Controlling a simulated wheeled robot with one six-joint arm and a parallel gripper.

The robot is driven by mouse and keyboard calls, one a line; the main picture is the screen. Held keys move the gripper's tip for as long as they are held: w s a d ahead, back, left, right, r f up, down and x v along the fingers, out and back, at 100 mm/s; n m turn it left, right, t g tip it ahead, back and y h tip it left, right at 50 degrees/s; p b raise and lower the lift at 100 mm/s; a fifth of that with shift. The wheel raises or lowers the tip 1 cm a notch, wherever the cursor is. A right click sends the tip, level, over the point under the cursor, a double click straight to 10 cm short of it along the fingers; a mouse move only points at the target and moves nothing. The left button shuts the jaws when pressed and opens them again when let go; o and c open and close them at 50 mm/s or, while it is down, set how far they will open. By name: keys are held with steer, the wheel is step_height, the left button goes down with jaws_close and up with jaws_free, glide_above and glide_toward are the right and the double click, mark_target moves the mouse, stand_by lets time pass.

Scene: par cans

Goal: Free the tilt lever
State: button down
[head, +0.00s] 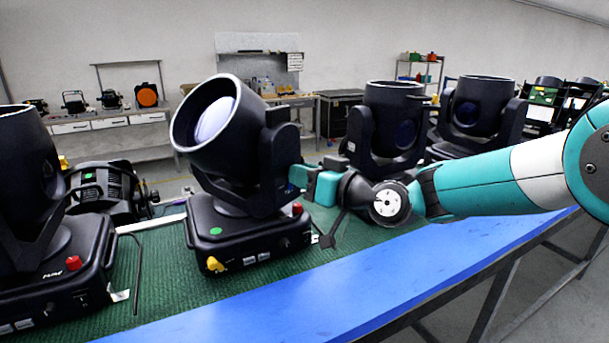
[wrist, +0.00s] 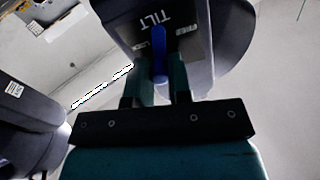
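The blue tilt lever (wrist: 158,52) stands out from a dark plate marked TILT (wrist: 180,38) on the side of a moving-head light. In the wrist view my gripper (wrist: 162,78) has one finger on each side of the lever's lower part. The fingers are apart, with a gap showing at the right finger; contact at the left finger is unclear. In the head view my gripper (head: 297,178) reaches the right side of the middle light (head: 235,150), whose head is tilted up to the left.
The light's base has a yellow knob (head: 214,264) and a red knob (head: 297,209). Other lights stand at the left (head: 25,180) and right (head: 385,120) on the green bench top (head: 160,285). The blue front edge (head: 330,300) is clear. A black lamp (head: 110,190) lies behind.

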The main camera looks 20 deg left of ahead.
mark_target(282, 177)
steer(key=shift+w+d+f, duration=0.1)
steer(key=shift+w+f, duration=0.05)
steer(key=shift+f, duration=0.1)
steer(key=n+b, duration=0.2)
steer(key=b, duration=0.4)
steer(key=s+n+b, duration=0.1)
steer(key=n+b, duration=0.2)
steer(key=b, duration=0.3)
steer(key=s+n+b, duration=0.1)
steer(key=n+b, duration=0.2)
steer(key=b, duration=0.2)
steer(key=shift+a+f+b, duration=0.2)
steer(key=shift+a+b, duration=0.05)
steer(key=shift+b, duration=0.15)
steer(key=n+b, duration=0.2)
steer(key=b, duration=0.1)
steer(key=s+n+b, duration=0.1)
steer(key=b, duration=0.1)
steer(key=shift+a+r+n, duration=0.2)
steer(key=shift+r+n, duration=0.1)
steer(key=shift+n, duration=0.1)
steer(key=shift+s, duration=0.1)
steer(key=c, duration=1.1)
jaws_free()
steer(key=shift+o, duration=0.2)
